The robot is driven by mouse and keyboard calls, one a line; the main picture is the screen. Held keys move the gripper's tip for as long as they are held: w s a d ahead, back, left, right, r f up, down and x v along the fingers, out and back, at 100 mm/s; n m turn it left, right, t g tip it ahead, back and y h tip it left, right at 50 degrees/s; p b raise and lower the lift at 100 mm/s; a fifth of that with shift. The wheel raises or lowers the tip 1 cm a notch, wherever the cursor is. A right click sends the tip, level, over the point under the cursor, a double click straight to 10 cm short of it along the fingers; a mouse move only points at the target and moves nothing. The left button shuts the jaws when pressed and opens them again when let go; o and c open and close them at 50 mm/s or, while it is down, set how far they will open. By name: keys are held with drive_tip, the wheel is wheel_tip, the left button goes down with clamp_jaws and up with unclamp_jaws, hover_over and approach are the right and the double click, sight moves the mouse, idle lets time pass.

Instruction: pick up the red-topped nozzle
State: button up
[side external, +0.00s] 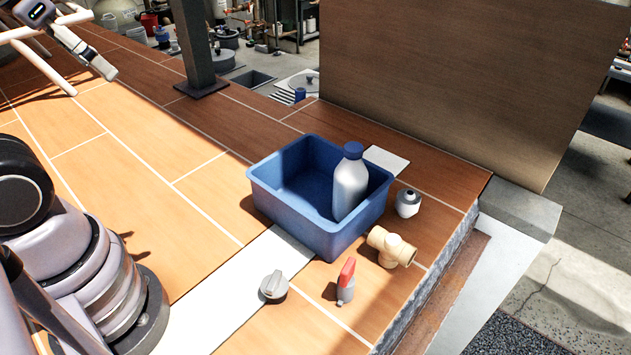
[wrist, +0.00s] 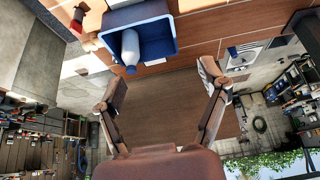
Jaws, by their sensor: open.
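The red-topped nozzle (side external: 346,281) stands on the tiled surface in front of the blue bin in the side external view. It has a red upper part and a grey lower part. My gripper (wrist: 160,85) is open and empty in the wrist view, its two fingers spread wide. In the side external view it is at the upper left, above the tiles and far from the nozzle. In the wrist view I cannot tell the nozzle for certain among the small things left of the bin.
A blue bin (side external: 288,213) holds a grey bottle with a blue cap (side external: 350,182). Around the nozzle are a grey knob (side external: 274,286), a tan tee fitting (side external: 391,247) and a grey-white container (side external: 408,203). The tiled ledge ends just right of them.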

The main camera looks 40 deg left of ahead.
sight(346, 282)
drive_tip(key=w+d+f+n+g+h, duration=0.45)
drive_tip(key=d+f+g+h, duration=0.2)
drive_tip(key=d, duration=0.25)
drive_tip(key=w+d+f+n+g+h, duration=0.4)
drive_tip(key=d+f+n+g+h, duration=0.15)
drive_tip(key=d+h, duration=0.35)
drive_tip(key=w+d+f+n+t+h, duration=0.1)
drive_tip(key=w+d+f+n+t, duration=0.3)
drive_tip(key=f, duration=0.7)
drive_tip(key=w+a+f+n+t+h, duration=0.1)
drive_tip(key=w+f+n+t, duration=0.2)
drive_tip(key=f+n+t, duration=0.5)
drive_tip(key=shift+m+g, duration=0.8)
drive_tip(key=shift+g, duration=0.1)
drive_tip(key=shift+w+d+f, duration=0.2)
drive_tip(key=shift+d+f, duration=0.15)
drive_tip(key=shift+d, duration=0.7)
drive_tip(key=shift+w+d+f, duration=0.2)
drive_tip(key=shift+d+f, duration=0.15)
drive_tip(key=shift+d, duration=0.65)
drive_tip(key=shift+w+d+f, duration=0.2)
drive_tip(key=shift+d+f, duration=0.15)
drive_tip(key=shift+d, duration=0.7)
drive_tip(key=c, duration=1.3)
